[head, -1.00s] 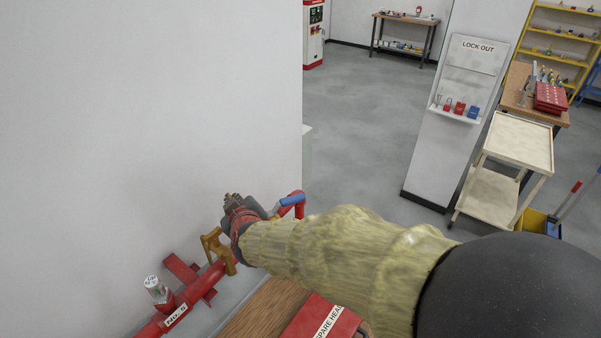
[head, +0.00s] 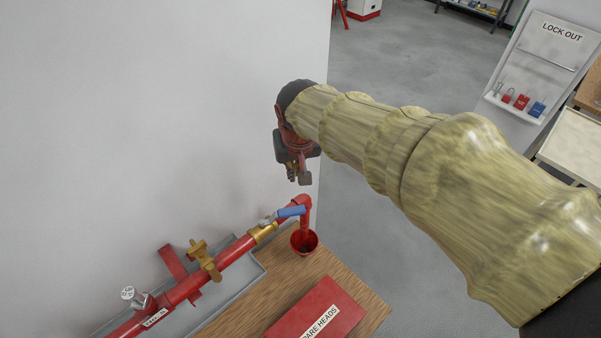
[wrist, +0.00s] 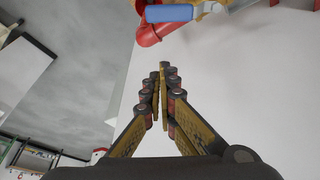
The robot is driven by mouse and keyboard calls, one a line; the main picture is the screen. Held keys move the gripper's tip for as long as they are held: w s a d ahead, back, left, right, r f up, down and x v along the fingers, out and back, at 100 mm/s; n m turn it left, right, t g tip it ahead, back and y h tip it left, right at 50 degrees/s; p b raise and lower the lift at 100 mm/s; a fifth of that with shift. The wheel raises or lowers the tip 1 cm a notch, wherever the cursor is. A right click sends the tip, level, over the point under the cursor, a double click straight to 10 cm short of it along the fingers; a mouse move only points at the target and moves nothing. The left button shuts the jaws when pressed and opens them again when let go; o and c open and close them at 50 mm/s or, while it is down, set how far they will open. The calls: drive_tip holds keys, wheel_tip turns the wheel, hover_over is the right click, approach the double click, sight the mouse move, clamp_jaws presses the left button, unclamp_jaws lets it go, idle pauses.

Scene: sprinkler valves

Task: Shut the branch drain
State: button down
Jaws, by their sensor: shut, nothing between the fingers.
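The branch drain is a brass valve (head: 263,233) on a red pipe (head: 232,252), with a blue lever (head: 291,211) lying roughly along the pipe toward the red elbow. The blue lever also shows at the top of the wrist view (wrist: 170,13). My gripper (head: 303,181) hangs just above and beyond the lever, near the wall's edge, apart from it. In the wrist view its fingertips (wrist: 162,70) are together with nothing between them. A second brass fitting (head: 204,260) sits further left on the pipe.
A red spare heads box (head: 318,315) lies in front. A gauge (head: 132,296) is at the left. The white wall (head: 170,120) is close behind the pipe.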

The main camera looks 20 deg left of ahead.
sight(282, 216)
drive_tip(key=p+x, duration=0.1)
drive_tip(key=x, duration=0.8)
drive_tip(key=s+d, duration=0.1)
drive_tip(key=s+d+p, duration=0.1)
drive_tip(key=s, duration=0.1)
drive_tip(key=shift+s+f, duration=0.15)
drive_tip(key=shift+s, duration=0.1)
